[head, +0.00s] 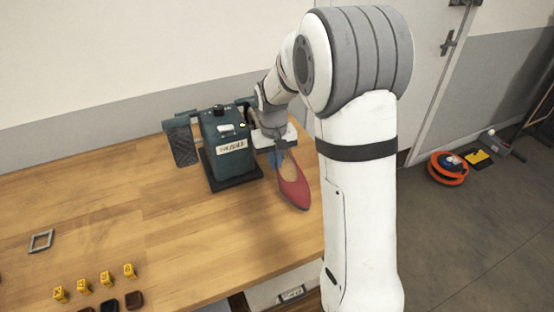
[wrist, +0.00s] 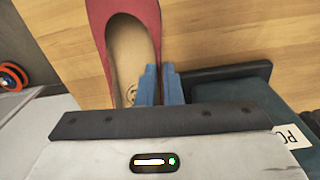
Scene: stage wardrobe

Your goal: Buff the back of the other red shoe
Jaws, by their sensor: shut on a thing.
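The red shoe (head: 293,186) hangs from my gripper (head: 277,158), right of the polishing machine, its toe towards the front of the table. In the wrist view the blue fingers (wrist: 160,86) are shut on the side wall of the red shoe (wrist: 98,22), one inside the opening and one outside. The shoe's heel is hidden behind my gripper's body. The teal polishing machine (head: 212,135) stands on a dark base, with a dark textured buffing roller (head: 181,146) at its left. Its right end is partly hidden by my arm. The shoe appears apart from the left roller.
The wooden table (head: 110,215) is clear in the middle. Several yellow numbered blocks (head: 106,278), small dark pieces (head: 134,299) and a grey square frame (head: 41,241) lie at its left. An orange reel (head: 447,169) is on the floor at right.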

